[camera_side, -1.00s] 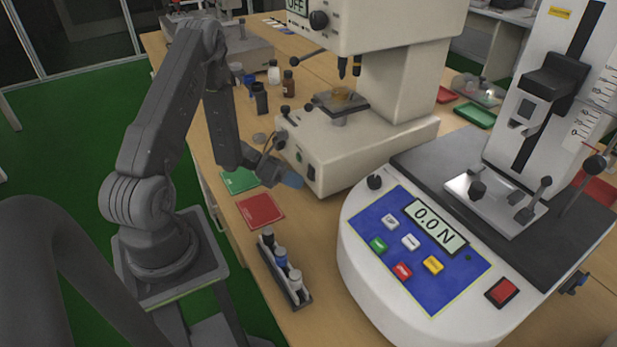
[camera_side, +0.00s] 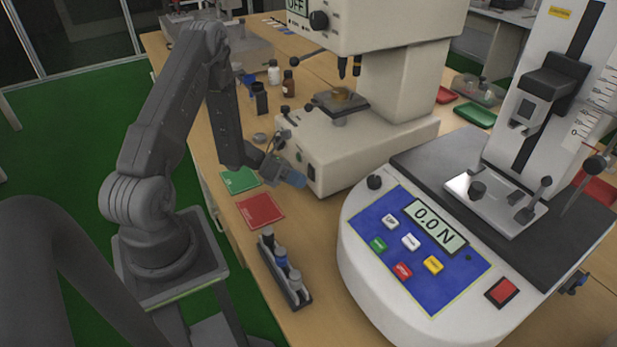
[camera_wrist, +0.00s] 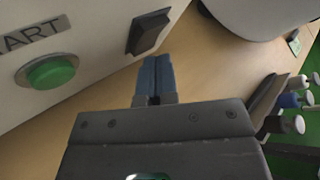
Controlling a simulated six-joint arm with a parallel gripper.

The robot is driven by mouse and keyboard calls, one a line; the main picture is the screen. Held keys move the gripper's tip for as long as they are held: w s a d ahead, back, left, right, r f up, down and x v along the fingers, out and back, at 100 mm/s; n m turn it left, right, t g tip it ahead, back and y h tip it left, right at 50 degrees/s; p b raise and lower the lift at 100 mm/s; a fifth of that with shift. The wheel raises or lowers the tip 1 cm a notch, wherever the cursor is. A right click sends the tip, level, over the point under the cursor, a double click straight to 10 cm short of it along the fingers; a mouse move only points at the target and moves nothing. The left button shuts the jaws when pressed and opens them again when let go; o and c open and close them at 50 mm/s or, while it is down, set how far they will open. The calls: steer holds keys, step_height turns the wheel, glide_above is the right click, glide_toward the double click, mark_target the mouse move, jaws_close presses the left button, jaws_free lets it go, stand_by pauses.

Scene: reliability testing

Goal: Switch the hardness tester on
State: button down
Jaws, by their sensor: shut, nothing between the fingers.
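The hardness tester (camera_side: 352,150) is the beige machine at the middle back in the side view, and its display (camera_side: 297,6) reads OFF. A black rocker switch (camera_side: 311,173) is on its front panel. In the wrist view the rocker switch (camera_wrist: 149,31) is just beyond my fingertips, and a green START button (camera_wrist: 52,71) is to its left. My gripper (camera_side: 299,180) is in front of the panel, close to the switch. Its blue fingers are together and empty in the wrist view (camera_wrist: 156,62). I cannot tell whether they touch the switch.
A force tester (camera_side: 400,290) reading 0.0 N stands at the right. A green mat (camera_side: 238,181) and a red mat (camera_side: 260,209) lie left of and below my gripper. A rack (camera_side: 299,301) with several small bottles stands near the table's front edge. Several bottles stand behind my arm.

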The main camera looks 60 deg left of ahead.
steer(key=shift+s, duration=0.1)
stand_by(0.3)
steer(key=shift+s+r, duration=0.1)
steer(key=shift+s, duration=0.5)
steer(key=shift+s+r, duration=0.15)
steer(key=shift+s, duration=1.1)
steer(key=shift+s+r, duration=0.15)
steer(key=shift+s, duration=1.1)
steer(key=d+r+m+g+y, duration=0.1)
steer(key=d+r+m+g, duration=0.7)
steer(key=d+r+m, duration=0.75)
steer(key=s+d+r+m+t+y, duration=0.1)
steer(key=s+r+m+t+y, duration=0.1)
steer(key=s+r+m+y, duration=0.2)
steer(key=s+d+r+m+t+y, duration=0.2)
steer(key=s+r+m+y, duration=0.2)
steer(key=r+m, duration=0.5)
steer(key=s+m, duration=0.1)
steer(key=m, duration=0.4)
steer(key=shift+s+d+r+y, duration=0.2)
steer(key=shift+d+r+y, duration=0.1)
steer(key=shift+r, duration=0.1)
